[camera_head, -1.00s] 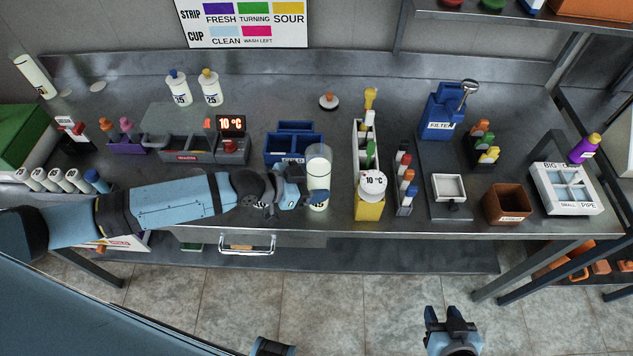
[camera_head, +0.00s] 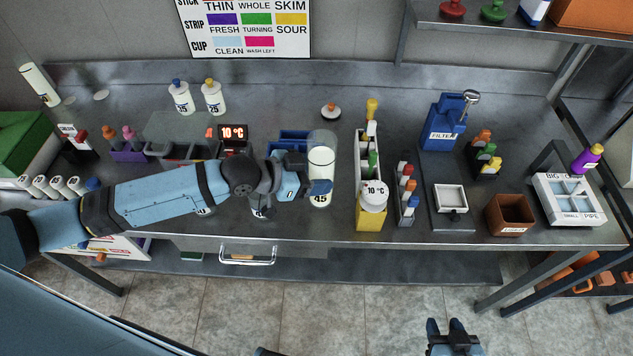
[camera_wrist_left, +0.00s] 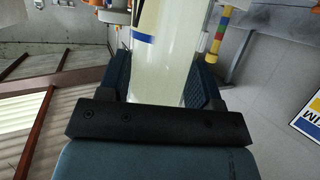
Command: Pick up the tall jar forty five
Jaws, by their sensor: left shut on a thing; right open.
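The tall jar marked 45 (camera_head: 321,165) is a clear cylinder with whitish content, upright at the middle of the bench. My left gripper (camera_head: 318,187) reaches in from the left and is shut on the jar's lower part. In the left wrist view the jar (camera_wrist_left: 170,50) stands between the two dark blue finger pads of the left gripper (camera_wrist_left: 168,88). Whether the jar's base touches the bench is unclear. My right gripper (camera_head: 453,328) is open and empty in front of the bench, over the floor.
A blue bin (camera_head: 290,142) is just behind the gripper. Open bench (camera_head: 270,90) lies behind the jar.

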